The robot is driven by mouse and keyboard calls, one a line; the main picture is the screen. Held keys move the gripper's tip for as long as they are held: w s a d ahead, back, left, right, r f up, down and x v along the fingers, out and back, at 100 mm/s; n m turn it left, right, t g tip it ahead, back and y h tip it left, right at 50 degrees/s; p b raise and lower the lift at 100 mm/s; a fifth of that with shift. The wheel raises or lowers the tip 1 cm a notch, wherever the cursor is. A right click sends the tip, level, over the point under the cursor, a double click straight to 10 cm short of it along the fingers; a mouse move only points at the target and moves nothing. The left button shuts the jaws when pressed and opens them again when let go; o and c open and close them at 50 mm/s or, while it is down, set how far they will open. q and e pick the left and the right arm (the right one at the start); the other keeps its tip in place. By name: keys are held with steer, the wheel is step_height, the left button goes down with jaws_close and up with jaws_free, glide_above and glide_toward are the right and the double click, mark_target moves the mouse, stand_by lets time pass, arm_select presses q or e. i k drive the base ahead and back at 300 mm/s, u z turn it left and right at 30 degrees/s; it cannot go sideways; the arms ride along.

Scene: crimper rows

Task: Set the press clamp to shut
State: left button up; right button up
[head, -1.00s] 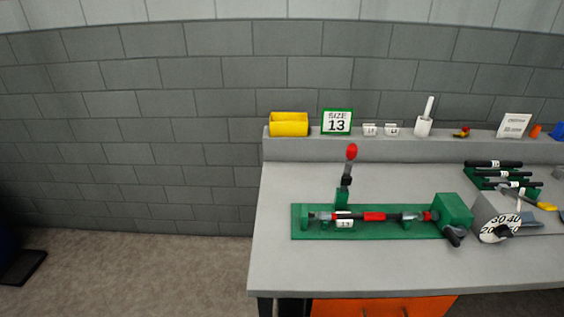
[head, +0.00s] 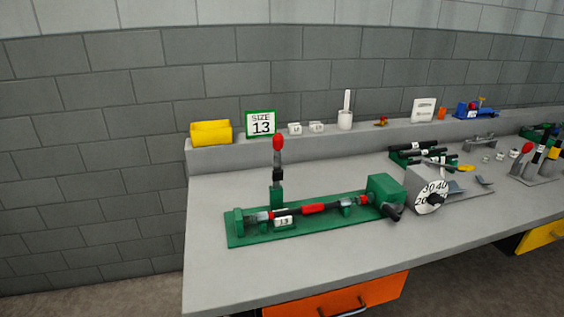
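The press clamp (head: 277,175) stands at the back left of a green base plate (head: 262,238) on the grey bench. Its lever is upright, with a red knob at the top. A dark rod with a red band (head: 313,208) lies along the green fixture, and a white label reading 13 (head: 284,221) sits in front of it. A green block with a dark handle (head: 385,188) is at the fixture's right end. Neither of my grippers shows in the head view.
A yellow bin (head: 211,133), a sign reading SIZE 13 (head: 261,123) and small white blocks stand on the back ledge. A grey dial box (head: 425,188) and dark-handled tools (head: 410,153) are right of the fixture. The bench front (head: 300,262) is clear.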

mark_target(277, 139)
steer(key=z, duration=2.1)
steer(key=i, duration=1.6)
steer(key=u, duration=2.7)
